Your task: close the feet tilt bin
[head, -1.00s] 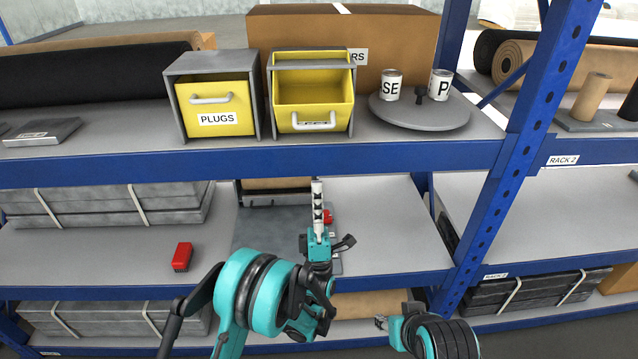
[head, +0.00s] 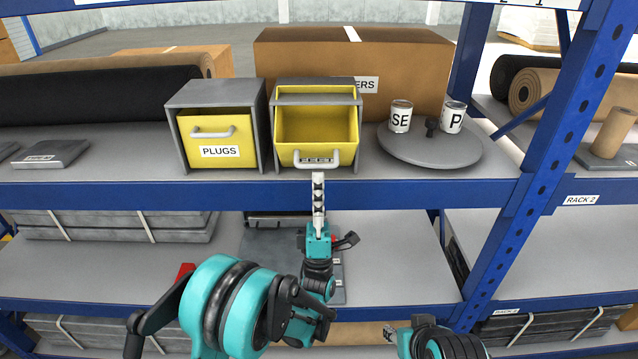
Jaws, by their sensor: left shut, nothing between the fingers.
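The yellow feet tilt bin (head: 317,127) sits in a grey housing on the upper shelf, tilted forward and open at the top. Its label, partly hidden behind its light handle (head: 317,163), is not readable. The PLUGS bin (head: 214,134) beside it on the left sits upright in its own housing. My left gripper (head: 318,177) is shut and empty. Its fingertips point up in front of the blue shelf edge, just below the open bin's handle. My right arm shows at the bottom, right of centre; its gripper (head: 389,332) is small and its finger state is unclear.
A grey turntable (head: 430,150) with two labelled cans stands right of the bins. A large cardboard box (head: 420,62) is behind them. The blue shelf beam (head: 420,194) runs just behind my left fingers.

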